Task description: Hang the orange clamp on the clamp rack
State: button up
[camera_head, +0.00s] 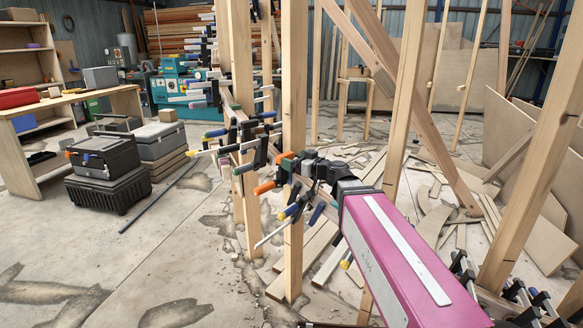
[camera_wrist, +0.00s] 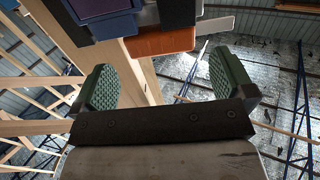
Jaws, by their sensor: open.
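Orange clamp parts show in the head view: an orange handle (camera_head: 264,187) and an orange piece beside the wooden post, close to my gripper (camera_head: 312,168). Whether both belong to one clamp I cannot tell. In the wrist view an orange block (camera_wrist: 160,42) lies beyond and between my gripper's green-padded fingers (camera_wrist: 166,82). The fingers are wide apart with nothing held between them. A vertical row of clamps (camera_head: 207,60) behind the posts may be the clamp rack; its frame is mostly hidden.
Several dark clamps with blue and yellow ends (camera_head: 240,140) crowd the curved stringer left of my gripper. Wooden posts (camera_head: 294,90) stand close by. Black toolboxes (camera_head: 100,155) and a workbench (camera_head: 85,97) are at left. Loose boards litter the floor; the left foreground floor is open.

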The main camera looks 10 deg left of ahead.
aim_at(288, 156)
jog(key=x, duration=0.4)
jog(key=shift+w+a, duration=0.15)
jog(key=shift+a, duration=0.15)
jog(key=shift+c, duration=0.3)
jog(key=c, duration=1.3)
jog(key=shift+r, duration=0.1)
